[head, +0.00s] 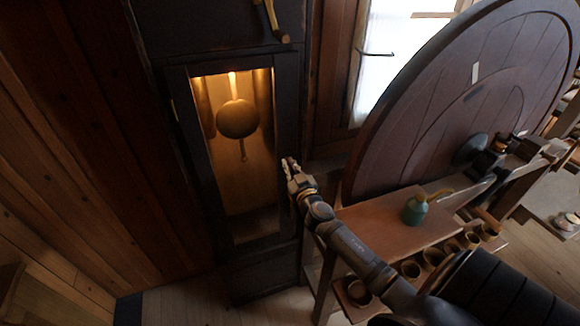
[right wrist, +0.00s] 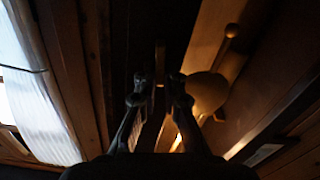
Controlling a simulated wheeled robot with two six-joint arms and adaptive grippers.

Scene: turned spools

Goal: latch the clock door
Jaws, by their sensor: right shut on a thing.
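The clock door (head: 182,125) is a dark wooden frame around a pane on a tall dark clock case. It looks flush with the case or nearly so; a small gap cannot be ruled out. A lit round pendulum (head: 238,119) hangs behind it. My right gripper (head: 291,168) is at the door's right edge, about mid-height. In the right wrist view its fingers (right wrist: 158,82) are closed around a small brass-coloured latch piece (right wrist: 160,68), mostly dark and partly hidden by the fingertips. Which way the latch is turned cannot be told. My left gripper is not in view.
A large dark wooden disc (head: 425,110) stands at the right. Below it a wooden bench (head: 372,226) bears a green oil can (head: 415,209), with several small cups along its shelf. A bright window (head: 385,50) is behind. The floor before the clock is clear.

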